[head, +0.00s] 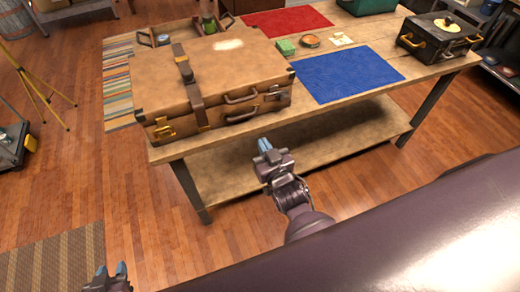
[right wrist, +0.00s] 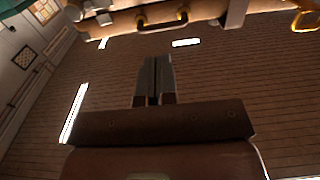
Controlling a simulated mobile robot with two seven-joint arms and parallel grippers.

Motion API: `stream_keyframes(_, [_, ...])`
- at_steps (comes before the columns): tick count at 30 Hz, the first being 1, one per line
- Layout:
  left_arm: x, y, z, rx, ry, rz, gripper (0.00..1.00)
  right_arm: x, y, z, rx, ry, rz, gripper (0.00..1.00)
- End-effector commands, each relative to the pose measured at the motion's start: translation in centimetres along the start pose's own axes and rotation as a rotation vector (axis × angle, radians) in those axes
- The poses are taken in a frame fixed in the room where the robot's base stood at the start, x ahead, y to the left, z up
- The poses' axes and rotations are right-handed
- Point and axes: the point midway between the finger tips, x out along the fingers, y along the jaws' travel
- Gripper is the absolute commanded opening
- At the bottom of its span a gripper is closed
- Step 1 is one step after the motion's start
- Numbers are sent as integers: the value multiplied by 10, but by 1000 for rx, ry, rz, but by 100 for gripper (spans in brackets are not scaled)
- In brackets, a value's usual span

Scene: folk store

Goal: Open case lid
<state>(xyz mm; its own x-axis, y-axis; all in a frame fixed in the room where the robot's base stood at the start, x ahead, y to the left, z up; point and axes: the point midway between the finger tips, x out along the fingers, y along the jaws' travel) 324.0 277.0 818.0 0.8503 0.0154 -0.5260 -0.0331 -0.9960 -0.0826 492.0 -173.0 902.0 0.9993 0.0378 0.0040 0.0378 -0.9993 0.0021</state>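The tan case (head: 215,70) lies flat on the left part of the wooden table, its lid down. A brown strap (head: 190,85) runs over the lid. The right wrist view shows these fingers (right wrist: 155,78) and part of the case front along the top. My left gripper (head: 111,269) is low at the bottom left, fingers apart and empty, far from the case.
A lower shelf (head: 300,135) lies beneath. A yellow tripod (head: 42,90) stands left. The floor before the table is clear.

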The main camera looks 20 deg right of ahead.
Motion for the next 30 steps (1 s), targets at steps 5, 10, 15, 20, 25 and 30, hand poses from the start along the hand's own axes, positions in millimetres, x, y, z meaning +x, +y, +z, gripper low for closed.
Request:
stream_keyframes(5, [5, 3, 1, -3, 9, 4, 36, 14, 0, 2, 1, -1, -1, 0])
stream_keyframes(10, [11, 4, 10, 0, 5, 4, 36, 34, 0, 3, 0, -1, 0, 0])
stream_keyframes(15, [15, 4, 22, 3, -5, 5, 36, 54, 0, 3, 1, -2, 0, 0])
stream_keyframes(20, [18, 4, 34, 3, -18, 5, 36, 73, 0, 4, 1, -4, 0, 0])
stream_keyframes(25, [18, 4, 47, 3, -35, 3, 36, 88, 0, 3, 1, -4, 1, 0])
stream_keyframes(30, [18, 4, 52, 3, -41, 3, 36, 96, 0, 2, 1, -3, 1, 0])
